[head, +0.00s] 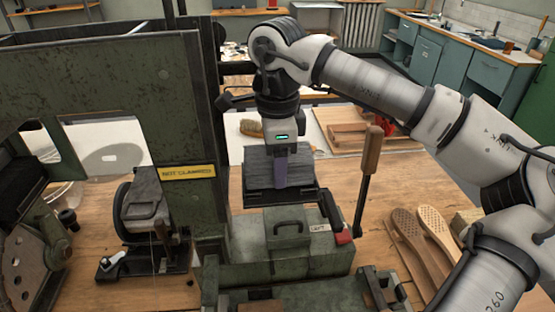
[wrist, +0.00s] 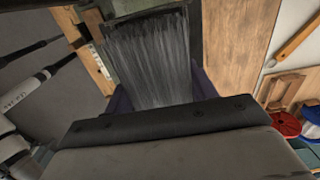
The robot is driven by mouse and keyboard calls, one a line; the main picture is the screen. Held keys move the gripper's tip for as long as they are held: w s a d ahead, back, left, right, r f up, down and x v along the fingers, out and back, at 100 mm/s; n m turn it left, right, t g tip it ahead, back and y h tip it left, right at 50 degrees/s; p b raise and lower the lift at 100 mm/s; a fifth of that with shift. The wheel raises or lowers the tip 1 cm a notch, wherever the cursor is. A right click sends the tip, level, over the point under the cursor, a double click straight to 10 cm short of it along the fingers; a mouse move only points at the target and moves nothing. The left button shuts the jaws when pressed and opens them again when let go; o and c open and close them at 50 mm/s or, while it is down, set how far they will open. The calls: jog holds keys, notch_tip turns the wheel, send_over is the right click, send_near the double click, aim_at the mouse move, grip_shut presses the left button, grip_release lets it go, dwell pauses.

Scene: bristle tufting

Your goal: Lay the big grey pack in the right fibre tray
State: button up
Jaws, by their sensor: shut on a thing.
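My gripper (head: 280,182) points down above the green machine in the head view, with one purple finger showing. In the wrist view its purple fingers (wrist: 163,94) stand on either side of the big grey pack (wrist: 150,62), a bundle of pale grey fibres, and are shut on it. A dark frame borders the fibres at the top and right. In the head view a dark grey block with a black lower edge (head: 282,195) is around the finger. I cannot tell pack from tray there, or whether the pack touches a tray. I cannot pick out the right fibre tray surely.
The green machine frame (head: 100,80) with a yellow "NOT CLAMPED" label (head: 187,171) stands left. A green box with a handle (head: 287,230) is below my gripper. A wooden-handled lever (head: 371,150) rises close on the right. Wooden brush bodies (head: 422,240) lie further right.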

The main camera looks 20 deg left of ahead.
jog(key=shift+f+b, duration=0.4)
jog(key=shift+f, duration=0.15)
jog(key=o, duration=1.5)
jog(key=shift+c, duration=0.2)
jog(key=shift+r, duration=0.1)
jog(key=shift+r+p, duration=2.95)
jog(key=shift+r, duration=1)
